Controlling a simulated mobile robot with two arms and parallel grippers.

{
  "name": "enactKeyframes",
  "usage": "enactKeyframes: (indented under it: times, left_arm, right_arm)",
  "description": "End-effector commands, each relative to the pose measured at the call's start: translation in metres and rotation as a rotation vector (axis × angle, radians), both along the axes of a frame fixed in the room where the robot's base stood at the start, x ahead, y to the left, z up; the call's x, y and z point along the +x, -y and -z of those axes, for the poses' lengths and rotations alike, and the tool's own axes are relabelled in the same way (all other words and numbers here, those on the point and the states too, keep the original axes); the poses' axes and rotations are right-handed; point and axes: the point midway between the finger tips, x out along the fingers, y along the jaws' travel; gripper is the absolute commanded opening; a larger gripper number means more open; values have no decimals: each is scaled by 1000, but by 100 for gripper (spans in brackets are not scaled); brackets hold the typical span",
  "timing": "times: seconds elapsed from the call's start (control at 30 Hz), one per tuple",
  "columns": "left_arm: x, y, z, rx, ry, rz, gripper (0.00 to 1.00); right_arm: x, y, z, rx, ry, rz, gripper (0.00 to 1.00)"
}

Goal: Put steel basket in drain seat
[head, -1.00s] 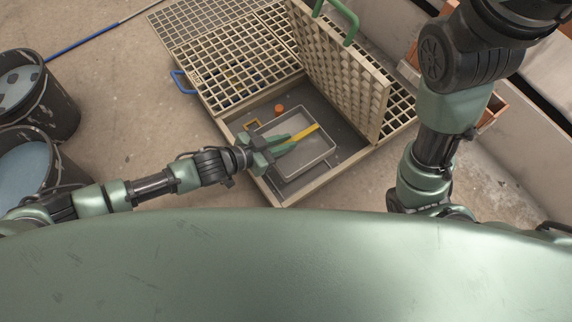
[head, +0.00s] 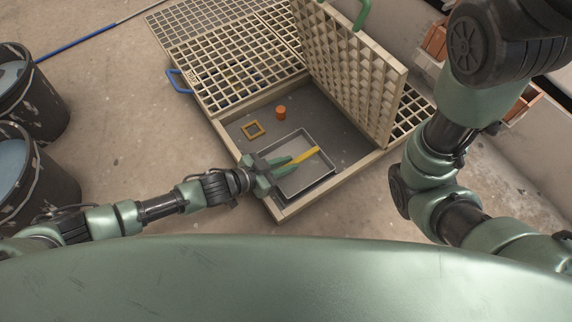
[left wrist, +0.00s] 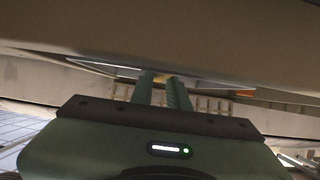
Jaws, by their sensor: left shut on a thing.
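The steel basket (head: 318,177) is a shallow grey rectangular tray with a yellow bar handle (head: 305,155) across it. My left gripper (head: 287,165) is shut on this handle, and the basket is at the near side of the open pit. I cannot tell whether it touches the pit floor. In the left wrist view the green fingers (left wrist: 162,90) meet a small yellow patch of the handle (left wrist: 162,77). My right gripper is out of view.
A small orange cylinder (head: 281,113) stands in the pit. A raised grating panel (head: 350,80) with a green handle stands at the pit's right. Flat grating (head: 235,70) covers the floor behind. Dark buckets (head: 40,185) stand at the left.

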Motion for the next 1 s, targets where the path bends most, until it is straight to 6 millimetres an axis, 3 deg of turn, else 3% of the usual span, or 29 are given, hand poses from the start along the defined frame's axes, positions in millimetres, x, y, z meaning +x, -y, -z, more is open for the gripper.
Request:
enactKeyframes:
  times: [0.17, 0.2, 0.27, 0.63, 1.0]
  left_arm:
    - [0, 0, 3, -1, 1, 0, 0]
    - [0, 0, 3, 1, 0, -1, 27]
    - [0, 0, 3, 1, 0, -1, 38]
    - [0, -1, -3, 1, 0, 0, 38]
    - [-38, -54, -37, 4, -4, -3, 38]
  right_arm:
    - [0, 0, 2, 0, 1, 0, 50]
    - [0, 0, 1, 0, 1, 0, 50]
    - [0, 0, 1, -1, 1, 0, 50]
    - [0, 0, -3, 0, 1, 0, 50]
    - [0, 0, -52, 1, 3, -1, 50]
